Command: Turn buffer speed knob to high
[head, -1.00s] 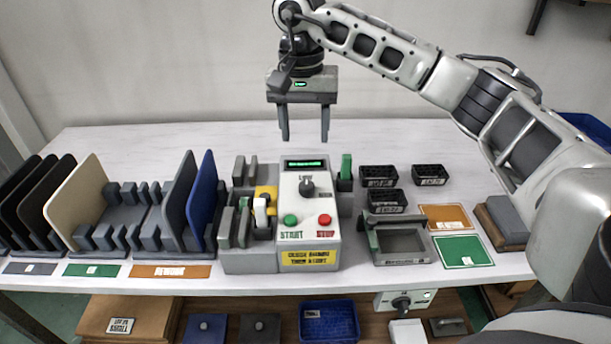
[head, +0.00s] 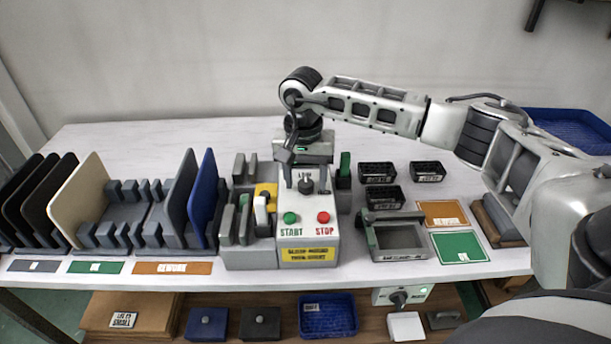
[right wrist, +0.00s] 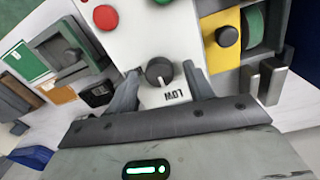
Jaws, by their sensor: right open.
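The speed knob (head: 306,185) is a dark round knob on the sloped white panel of the buffer machine (head: 309,232), above the green START and red STOP buttons. In the right wrist view the knob (right wrist: 158,72) shows a white mark pointing toward the printed word LOW (right wrist: 166,95). My right gripper (head: 305,178) is over the top of the panel, pointing down. In the right wrist view its open fingers (right wrist: 161,83) stand on either side of the knob, with visible gaps; contact cannot be told. The machine's display is hidden behind the gripper. My left gripper is not in view.
Grey slots with yellow parts (head: 265,195) adjoin the machine's left side; a rack (head: 125,222) with upright panels stands farther left. Black bins (head: 382,198), a grey tray (head: 400,256) and coloured cards lie right. Another knobbed unit (head: 400,297) is on the lower shelf.

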